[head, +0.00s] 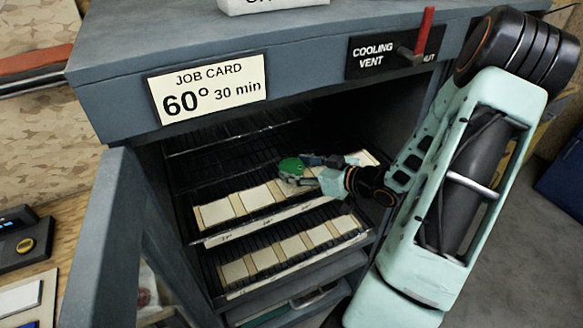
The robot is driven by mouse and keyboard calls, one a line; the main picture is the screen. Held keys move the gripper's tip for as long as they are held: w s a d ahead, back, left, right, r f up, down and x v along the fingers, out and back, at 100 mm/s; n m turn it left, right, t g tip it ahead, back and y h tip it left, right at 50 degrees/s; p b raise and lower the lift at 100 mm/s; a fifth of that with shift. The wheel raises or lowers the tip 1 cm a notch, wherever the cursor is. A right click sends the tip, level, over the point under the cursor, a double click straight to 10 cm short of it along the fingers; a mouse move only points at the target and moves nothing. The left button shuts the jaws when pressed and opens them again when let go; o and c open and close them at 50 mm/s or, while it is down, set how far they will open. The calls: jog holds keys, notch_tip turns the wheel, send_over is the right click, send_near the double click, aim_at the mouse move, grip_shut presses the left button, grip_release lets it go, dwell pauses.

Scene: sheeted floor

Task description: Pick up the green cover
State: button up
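A small round green cover (291,166) shows inside the open grey cabinet, at the upper of the two racks that hold pale cards. My gripper (302,170) reaches into the cabinet from the right, and its fingertips are at the cover. The fingers overlap the cover's right side in this view. I cannot tell whether they are closed on it or only beside it. The cover's underside and what it rests on are hidden.
The cabinet door (105,245) stands open at the left. Wire racks with pale cards (255,262) lie below my gripper. A job card sign (207,88) and a red lever (424,32) are on the cabinet's top front. My arm fills the right side.

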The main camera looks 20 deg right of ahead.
jog(key=c, duration=0.7)
jog(key=shift+c, duration=0.6)
jog(key=shift+r, duration=0.1)
